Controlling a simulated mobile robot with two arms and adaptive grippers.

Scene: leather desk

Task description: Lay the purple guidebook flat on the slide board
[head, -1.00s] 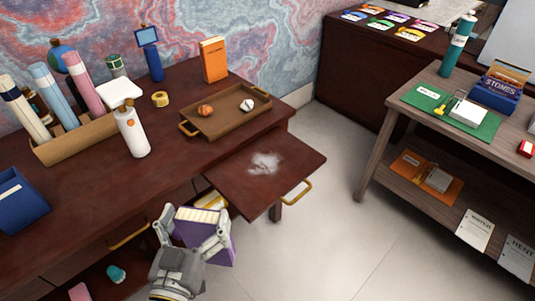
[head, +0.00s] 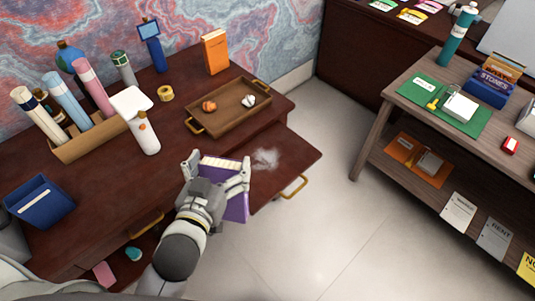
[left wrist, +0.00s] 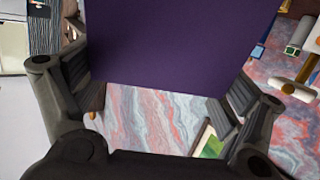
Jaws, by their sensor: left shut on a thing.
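The purple guidebook (head: 237,206) is held upright in my left gripper (head: 222,168), with its pale page edges facing up in the head view. In the left wrist view the purple cover (left wrist: 180,45) fills the upper middle, between the two fingers of the left gripper (left wrist: 165,95). The slide board (head: 296,158) is the dark red-brown board pulled out from the desk, with a brass handle and a pale powdery patch on top. The book is at the board's left part and hides some of it. Whether they touch cannot be told. My right gripper is not in view.
A wooden tray (head: 206,122) with two small objects stands on the desk behind the board. A white bottle (head: 146,138), an organizer of rolled tubes (head: 82,148) and a blue box (head: 40,203) are further left. Open floor (head: 310,235) lies right of the board.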

